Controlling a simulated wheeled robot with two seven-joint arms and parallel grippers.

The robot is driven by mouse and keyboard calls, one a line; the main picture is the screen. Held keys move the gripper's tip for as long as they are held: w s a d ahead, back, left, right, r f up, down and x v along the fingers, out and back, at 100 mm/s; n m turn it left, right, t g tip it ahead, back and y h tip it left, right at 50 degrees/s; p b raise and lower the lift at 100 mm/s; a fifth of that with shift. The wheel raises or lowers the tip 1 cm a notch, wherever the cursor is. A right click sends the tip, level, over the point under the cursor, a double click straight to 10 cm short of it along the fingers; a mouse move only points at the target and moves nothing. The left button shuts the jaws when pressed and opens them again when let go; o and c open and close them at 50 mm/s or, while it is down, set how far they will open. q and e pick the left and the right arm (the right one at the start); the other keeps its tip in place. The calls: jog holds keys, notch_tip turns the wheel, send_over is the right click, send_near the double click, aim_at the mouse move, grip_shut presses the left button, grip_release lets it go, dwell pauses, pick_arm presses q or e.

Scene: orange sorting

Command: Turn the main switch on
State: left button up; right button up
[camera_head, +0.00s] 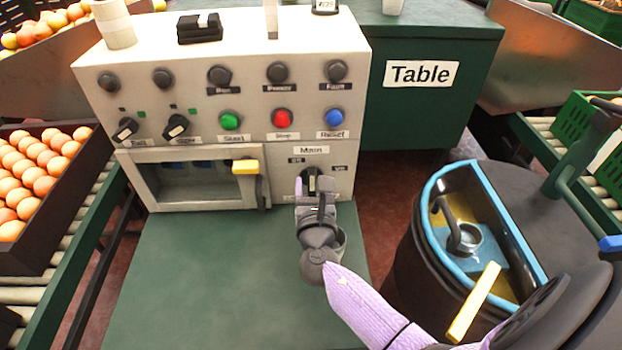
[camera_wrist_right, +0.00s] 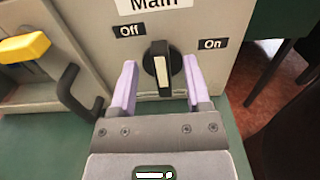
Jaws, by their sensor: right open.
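The main switch (camera_head: 313,181) is a black rotary knob low on the right of the grey control panel (camera_head: 215,55). In the right wrist view the knob (camera_wrist_right: 162,66) has a white bar standing close to upright, between the "Off" label (camera_wrist_right: 129,31) on the left and the "On" label (camera_wrist_right: 212,44) on the right. My right gripper (camera_head: 314,190) is in front of the switch. In the wrist view its two lilac fingers (camera_wrist_right: 160,82) are open, one on each side of the knob. Whether they touch it is unclear. My left gripper is not in view.
Green, red and blue buttons sit above. A green surface (camera_head: 200,290) lies clear below the panel. A blue-rimmed drum (camera_head: 428,200) stands to the right, and an orange crate (camera_head: 60,245) to the left.

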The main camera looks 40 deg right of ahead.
jog(key=shift+x, duration=1.25)
grip_shut()
